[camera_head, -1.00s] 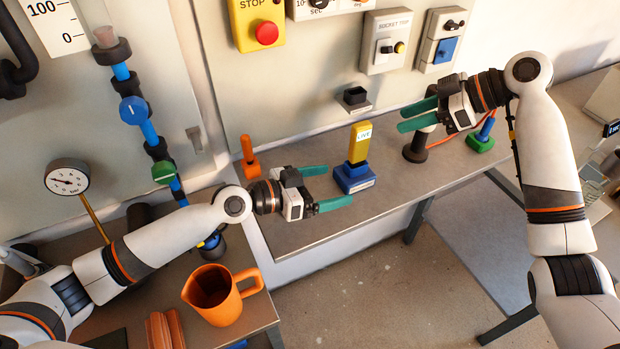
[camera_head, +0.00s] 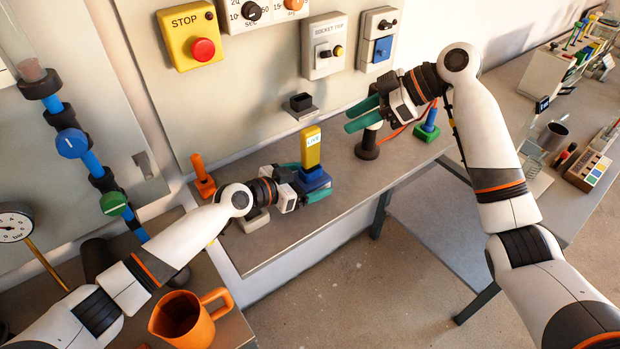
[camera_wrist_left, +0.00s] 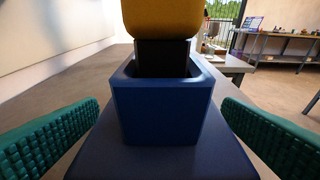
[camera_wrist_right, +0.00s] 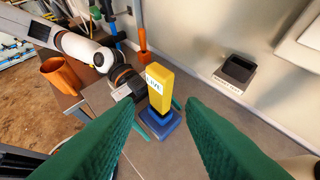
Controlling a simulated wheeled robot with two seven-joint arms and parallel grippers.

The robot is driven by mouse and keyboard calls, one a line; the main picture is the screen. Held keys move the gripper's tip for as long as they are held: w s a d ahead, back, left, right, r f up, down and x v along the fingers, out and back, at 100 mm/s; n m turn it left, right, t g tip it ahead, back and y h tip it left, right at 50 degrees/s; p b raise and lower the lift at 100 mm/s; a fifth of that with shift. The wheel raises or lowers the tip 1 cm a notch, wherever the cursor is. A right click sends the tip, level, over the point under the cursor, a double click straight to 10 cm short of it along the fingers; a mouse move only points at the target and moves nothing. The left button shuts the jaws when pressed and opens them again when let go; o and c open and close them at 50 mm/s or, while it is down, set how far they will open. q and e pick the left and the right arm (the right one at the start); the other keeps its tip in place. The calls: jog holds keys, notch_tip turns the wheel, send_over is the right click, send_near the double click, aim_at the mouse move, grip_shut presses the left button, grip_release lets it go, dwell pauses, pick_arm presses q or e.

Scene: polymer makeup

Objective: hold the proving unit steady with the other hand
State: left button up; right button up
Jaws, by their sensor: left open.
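The blue proving unit (camera_head: 321,181) stands on the bench with the yellow LIVE-marked tester (camera_head: 311,147) upright in its top. In the left wrist view the blue unit (camera_wrist_left: 160,115) sits between the green fingers, with a gap on each side, and the yellow piece (camera_wrist_left: 165,15) rises from its socket. My left gripper (camera_head: 308,181) is open, low at the bench, its fingers on either side of the unit. My right gripper (camera_head: 358,116) is open and empty, higher up to the right of the unit. The right wrist view shows the unit (camera_wrist_right: 160,124) beyond its fingers.
A dark round post (camera_head: 368,150) stands near my right gripper, with a green-based blue piece (camera_head: 428,126) beyond. An orange upright piece (camera_head: 203,178) is left of my left gripper. An orange jug (camera_head: 183,318) is at lower left. The bench front is clear.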

pick_arm(q)
jog(key=shift+w+d+f, duration=0.1)
jog(key=shift+w+d, duration=0.15)
jog(key=shift+d, duration=0.1)
jog(key=shift+c, duration=0.2)
jog(key=c, duration=1.2)
pick_arm(e)
jog(key=o, duration=0.6)
jog(key=shift+a, duration=0.25)
jog(key=shift+c, duration=0.2)
jog(key=m+h, duration=0.5)
send_near(309, 147)
jog(key=a, duration=0.1)
jog(key=a+m+t+h, duration=0.1)
jog(key=m+h, duration=0.2)
jog(key=m, duration=0.1)
jog(key=x, duration=1.1)
jog(key=shift+w+a, duration=0.15)
jog(key=shift+w, duration=0.3)
jog(key=c, duration=1.1)
